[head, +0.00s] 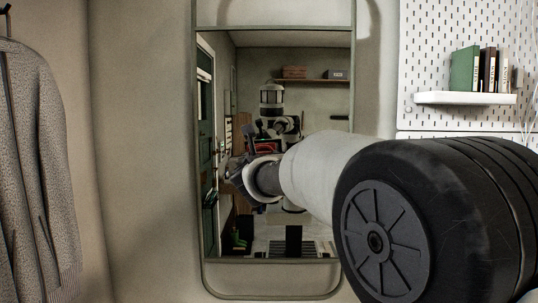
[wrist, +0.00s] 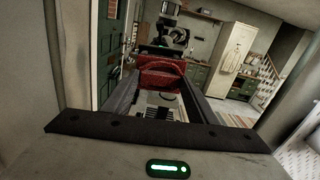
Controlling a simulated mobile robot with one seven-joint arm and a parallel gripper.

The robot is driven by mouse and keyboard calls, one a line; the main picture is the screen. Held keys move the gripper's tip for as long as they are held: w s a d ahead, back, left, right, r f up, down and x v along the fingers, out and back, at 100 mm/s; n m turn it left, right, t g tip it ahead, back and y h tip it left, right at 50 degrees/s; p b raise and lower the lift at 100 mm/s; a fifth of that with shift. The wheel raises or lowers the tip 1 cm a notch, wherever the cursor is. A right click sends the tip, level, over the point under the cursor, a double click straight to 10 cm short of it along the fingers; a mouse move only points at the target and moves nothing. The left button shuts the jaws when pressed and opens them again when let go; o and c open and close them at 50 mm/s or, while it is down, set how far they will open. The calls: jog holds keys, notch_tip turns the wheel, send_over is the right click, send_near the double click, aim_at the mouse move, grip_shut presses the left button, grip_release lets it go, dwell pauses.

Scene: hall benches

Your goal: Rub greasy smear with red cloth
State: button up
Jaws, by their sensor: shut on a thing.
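A tall mirror with a rounded metal frame (head: 198,225) hangs on the wall straight ahead. My arm reaches from the right in the head view, and my gripper (head: 238,172) is in front of the mirror's left half. In the wrist view my gripper (wrist: 162,88) is shut on the red cloth (wrist: 160,77), held between the fingertips and facing the glass. Whether the cloth touches the glass I cannot tell. A red patch in the head view, beside my gripper, looks like the cloth's reflection. I cannot make out the greasy smear in either view.
A grey jacket (head: 38,170) hangs at the left. A white pegboard (head: 430,50) with a small shelf (head: 465,98) of books (head: 487,70) is at the upper right. The mirror reflects the room behind me: a green door, a wall shelf and a pale cabinet.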

jog(key=a+p, duration=0.1)
jog(key=a, duration=0.4)
jog(key=shift+w+a+r+p, duration=0.1)
jog(key=shift+a+p, duration=0.25)
jog(key=shift+d, duration=0.1)
jog(key=d+b, duration=0.7)
jog(key=d, duration=0.5)
jog(key=shift+b, duration=0.3)
dwell(0.5)
jog(key=shift+s+r, duration=0.1)
jog(key=shift+s, duration=0.1)
jog(key=shift+w+a+p, duration=0.2)
jog(key=shift+a+p, duration=2)
jog(key=shift+a, duration=3.9)
